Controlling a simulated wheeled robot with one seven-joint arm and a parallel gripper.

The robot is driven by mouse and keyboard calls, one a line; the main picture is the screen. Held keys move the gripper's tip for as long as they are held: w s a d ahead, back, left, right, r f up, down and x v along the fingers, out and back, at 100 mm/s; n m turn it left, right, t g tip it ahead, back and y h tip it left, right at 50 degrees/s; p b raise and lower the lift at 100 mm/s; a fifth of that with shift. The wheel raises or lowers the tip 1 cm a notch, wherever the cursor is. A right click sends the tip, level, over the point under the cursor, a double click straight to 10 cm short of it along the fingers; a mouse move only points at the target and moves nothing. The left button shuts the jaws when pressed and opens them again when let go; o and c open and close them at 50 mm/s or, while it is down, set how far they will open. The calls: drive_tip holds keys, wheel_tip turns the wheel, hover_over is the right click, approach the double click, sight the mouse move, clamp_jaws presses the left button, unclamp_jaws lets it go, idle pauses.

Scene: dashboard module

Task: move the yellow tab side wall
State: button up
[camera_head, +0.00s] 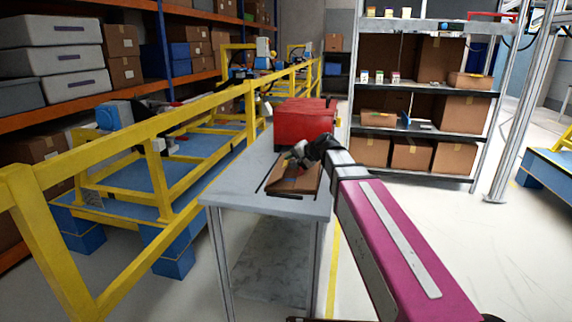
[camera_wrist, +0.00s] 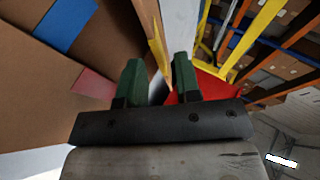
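The brown dashboard module (camera_head: 290,183) lies on the grey table, with my gripper (camera_head: 300,152) at its far end. In the wrist view, my gripper (camera_wrist: 155,82) has two green fingertips standing apart, with a gap between them. A thin brown wall with a yellow tab (camera_wrist: 157,50) stands just beyond that gap, seen nearly edge-on. I cannot tell whether its lower end reaches between the fingers; nothing is seen gripped. A brown panel with a blue patch (camera_wrist: 66,24) and a pinkish red patch (camera_wrist: 93,84) fills the left of the wrist view.
Red boxes (camera_head: 304,121) stand on the table (camera_head: 230,188) behind the module. A yellow rail frame (camera_head: 150,130) runs along the table's left. A shelf rack (camera_head: 425,132) with cartons stands behind on the right. The table's near end is clear.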

drive_tip(key=v, duration=0.6)
drive_tip(key=shift+a, duration=0.1)
clamp_jaws()
drive_tip(key=shift+w+a, duration=0.1)
drive_tip(key=shift+a, duration=0.2)
drive_tip(key=a+r+n+g+h, duration=0.1)
drive_tip(key=a+h, duration=0.1)
drive_tip(key=a+g+h, duration=0.1)
drive_tip(key=a+h, duration=0.1)
drive_tip(key=a, duration=0.1)
drive_tip(key=w+a+r+n+g+h, duration=0.1)
drive_tip(key=a+h, duration=0.1)
drive_tip(key=shift+a+r+n, duration=0.3)
drive_tip(key=shift+a, duration=0.05)
drive_tip(key=a+r+h, duration=0.4)
drive_tip(key=r+h, duration=0.2)
drive_tip(key=r, duration=0.2)
approach(286, 163)
drive_tip(key=shift+m, duration=0.4)
drive_tip(key=w+f, duration=0.1)
drive_tip(key=w+a+f, duration=0.1)
drive_tip(key=f, duration=0.1)
drive_tip(key=shift+w+a, duration=0.1)
drive_tip(key=shift+w, duration=0.25)
drive_tip(key=shift+s+d+f, duration=0.1)
drive_tip(key=shift+d+f, duration=0.45)
drive_tip(key=shift+f, duration=0.25)
drive_tip(key=shift+d+f, duration=0.55)
drive_tip(key=shift+f, duration=0.25)
